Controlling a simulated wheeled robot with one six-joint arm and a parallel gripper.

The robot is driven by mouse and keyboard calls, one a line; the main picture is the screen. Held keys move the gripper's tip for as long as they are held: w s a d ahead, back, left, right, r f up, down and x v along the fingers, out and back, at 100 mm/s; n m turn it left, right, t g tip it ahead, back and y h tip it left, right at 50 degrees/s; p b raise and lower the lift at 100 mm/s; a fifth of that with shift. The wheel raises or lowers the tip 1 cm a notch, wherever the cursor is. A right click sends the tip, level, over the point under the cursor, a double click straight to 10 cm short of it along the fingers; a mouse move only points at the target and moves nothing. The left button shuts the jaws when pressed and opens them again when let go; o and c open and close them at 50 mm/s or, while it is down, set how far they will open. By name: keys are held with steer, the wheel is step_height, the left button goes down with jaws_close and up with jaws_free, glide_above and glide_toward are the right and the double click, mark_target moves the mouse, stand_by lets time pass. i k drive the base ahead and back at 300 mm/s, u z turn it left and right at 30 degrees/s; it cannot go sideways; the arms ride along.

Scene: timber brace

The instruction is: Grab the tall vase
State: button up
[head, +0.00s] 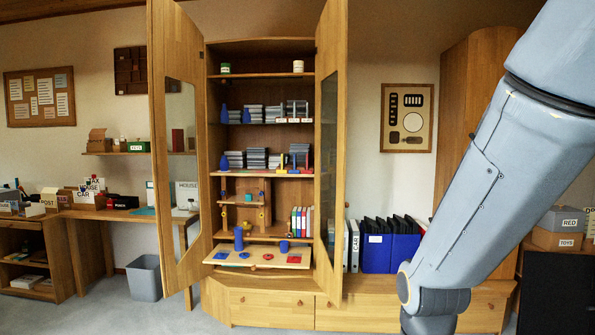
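A tall wooden cabinet stands open in the head view. On its pull-out board (262,262) stands a blue vase-like piece (239,240), upright at the left. A shorter blue cup-like piece (284,247) stands to its right. Two more blue vase-shaped pieces stand on an upper shelf, one at the left (224,114) and one beside it (246,116). I cannot tell for certain which of these is the tall vase. My arm crosses the right side of the picture, apart from all of them. My gripper is out of view.
Open cabinet doors flank the shelves at left (172,140) and right (329,150). Blue binders (377,252) stand on the low cabinet at right. A grey bin (144,278) sits on the floor by the desk. Some carpet in front at left is clear.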

mark_target(238, 231)
steer(key=z, duration=0.15)
steer(key=i, duration=1.75)
steer(key=u, duration=0.55)
steer(key=i, duration=0.85)
steer(key=u, duration=0.4)
